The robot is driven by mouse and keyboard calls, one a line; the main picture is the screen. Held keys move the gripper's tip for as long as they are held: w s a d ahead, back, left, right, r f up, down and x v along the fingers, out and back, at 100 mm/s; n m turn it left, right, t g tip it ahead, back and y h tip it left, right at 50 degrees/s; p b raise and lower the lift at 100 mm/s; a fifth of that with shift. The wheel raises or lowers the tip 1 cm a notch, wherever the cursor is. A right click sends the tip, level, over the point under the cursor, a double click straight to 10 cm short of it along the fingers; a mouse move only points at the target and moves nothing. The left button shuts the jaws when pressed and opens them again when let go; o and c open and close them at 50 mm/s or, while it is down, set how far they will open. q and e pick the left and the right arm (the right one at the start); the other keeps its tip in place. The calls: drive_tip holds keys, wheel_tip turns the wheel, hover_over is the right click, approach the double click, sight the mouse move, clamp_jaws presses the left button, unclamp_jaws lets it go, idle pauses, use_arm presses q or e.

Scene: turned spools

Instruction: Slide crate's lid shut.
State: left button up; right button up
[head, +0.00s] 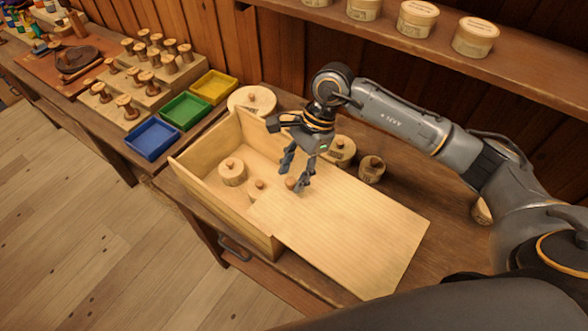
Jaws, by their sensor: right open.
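The pale wooden crate (215,205) stands open on the workbench, with its left part uncovered. Its flat lid (350,225) is slid out to the right and covers only part of the crate, reaching well past its right side. Inside the open part are a round wooden spool (232,173) and another (258,189), partly hidden by the lid. My right gripper (297,172) is open, pointing down over the lid's left edge. A small brown knob (291,184) shows between its fingers; I cannot tell whether they touch it. My left gripper is not in view.
Round wooden containers (340,150) and (371,169) stand behind the lid, with a larger one (252,100) behind the crate. Blue (152,139), green (186,110) and yellow (214,87) trays lie at left. A shelf (400,40) with tubs overhangs the back.

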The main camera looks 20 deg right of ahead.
clamp_jaws()
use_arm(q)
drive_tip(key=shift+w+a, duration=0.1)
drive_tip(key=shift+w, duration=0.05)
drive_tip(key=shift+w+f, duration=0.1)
